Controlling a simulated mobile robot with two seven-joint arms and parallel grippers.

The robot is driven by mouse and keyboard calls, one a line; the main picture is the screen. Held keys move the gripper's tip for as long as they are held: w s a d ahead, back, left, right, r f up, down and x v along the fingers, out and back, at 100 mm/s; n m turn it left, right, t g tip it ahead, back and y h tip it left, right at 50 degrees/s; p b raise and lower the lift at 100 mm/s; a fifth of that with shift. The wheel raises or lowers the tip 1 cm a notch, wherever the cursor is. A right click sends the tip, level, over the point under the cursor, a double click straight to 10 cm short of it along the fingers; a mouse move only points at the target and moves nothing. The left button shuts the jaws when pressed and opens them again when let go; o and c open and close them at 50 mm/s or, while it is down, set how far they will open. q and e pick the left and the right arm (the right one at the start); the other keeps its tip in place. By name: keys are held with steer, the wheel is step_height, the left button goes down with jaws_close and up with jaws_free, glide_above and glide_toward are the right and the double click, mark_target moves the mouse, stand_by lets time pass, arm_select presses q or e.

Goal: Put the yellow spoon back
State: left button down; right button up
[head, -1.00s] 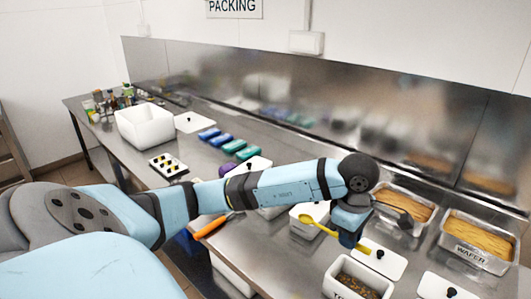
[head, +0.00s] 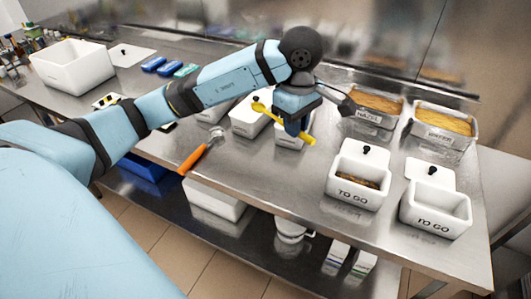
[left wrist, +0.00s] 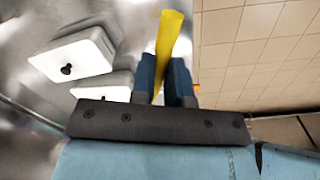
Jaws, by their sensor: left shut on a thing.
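My left gripper (head: 294,127) is shut on the yellow spoon (head: 306,138). It holds the spoon by the handle above the steel table, over a small white tub (head: 287,142). The spoon's bowl (head: 259,106) points left, over or near another white tub (head: 246,124). In the left wrist view, the yellow handle (left wrist: 168,40) stands between the two blue fingers (left wrist: 163,78), and two white lidded tubs lie to its left. The gripper hides part of the spoon. My right gripper is not in view.
Two "TO GO" boxes (head: 362,197) (head: 430,224) stand open at the front right, the left one partly filled. Behind them are the hazel tub (head: 371,121) and the wafer tub (head: 447,141). An orange-handled tool (head: 193,160) lies at the front edge. Bare table lies between it and the boxes.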

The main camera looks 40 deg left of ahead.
arm_select(q)
steer(key=shift+s+a, duration=0.25)
glide_above(287, 191)
step_height(287, 191, down, 15)
steer(key=shift+r, duration=0.1)
steer(key=shift+f, duration=2.55)
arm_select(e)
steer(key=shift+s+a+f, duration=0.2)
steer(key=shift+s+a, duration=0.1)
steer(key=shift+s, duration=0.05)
arm_select(q)
steer(key=shift+f+b, duration=0.2)
steer(key=shift+b, duration=0.2)
steer(key=c, duration=1.1)
jaws_free()
steer(key=shift+r, duration=0.1)
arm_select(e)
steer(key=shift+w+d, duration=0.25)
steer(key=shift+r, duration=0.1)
